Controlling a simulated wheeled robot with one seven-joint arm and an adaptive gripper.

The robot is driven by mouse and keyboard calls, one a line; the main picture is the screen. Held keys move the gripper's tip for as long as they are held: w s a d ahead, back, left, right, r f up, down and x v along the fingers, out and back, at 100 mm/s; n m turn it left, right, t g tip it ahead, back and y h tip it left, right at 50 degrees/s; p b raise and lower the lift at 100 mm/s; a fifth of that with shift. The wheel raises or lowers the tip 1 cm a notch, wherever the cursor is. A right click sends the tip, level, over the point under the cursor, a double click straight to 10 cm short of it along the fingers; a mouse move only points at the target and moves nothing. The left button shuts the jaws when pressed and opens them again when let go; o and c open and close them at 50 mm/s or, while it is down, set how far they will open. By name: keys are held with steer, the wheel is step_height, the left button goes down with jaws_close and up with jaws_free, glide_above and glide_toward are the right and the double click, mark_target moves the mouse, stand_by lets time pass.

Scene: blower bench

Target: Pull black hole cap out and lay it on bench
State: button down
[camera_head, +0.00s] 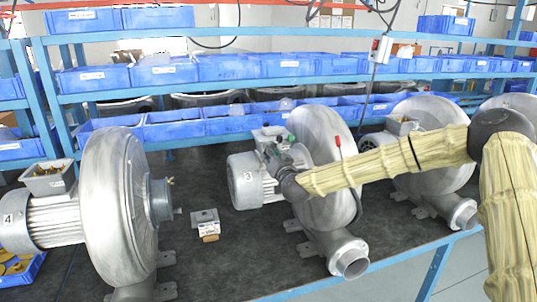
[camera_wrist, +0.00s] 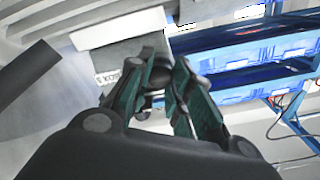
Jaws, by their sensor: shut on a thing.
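My gripper (camera_head: 274,150) is at the grey motor (camera_head: 246,182) marked 3 of the middle blower (camera_head: 322,130), close beside its small open terminal box (camera_head: 270,132). In the wrist view my gripper (camera_wrist: 156,82) has its two green-padded fingers closed around a small dark round piece, the black hole cap (camera_wrist: 160,75). A light grey box-like part lies just behind the fingertips. I cannot tell whether the cap is still seated in its hole or clear of it. In the head view the cap is too small and hidden to make out.
A blower (camera_head: 112,210) marked 4 stands at left, another (camera_head: 436,140) at right. A small grey box piece (camera_head: 204,217) and a tan block (camera_head: 210,238) lie on the dark bench (camera_head: 225,265), with bare surface around them. Blue bins (camera_head: 228,68) fill the rack behind.

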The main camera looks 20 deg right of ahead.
steer(key=shift+s, duration=0.55)
stand_by(0.4)
steer(key=shift+s, duration=1.6)
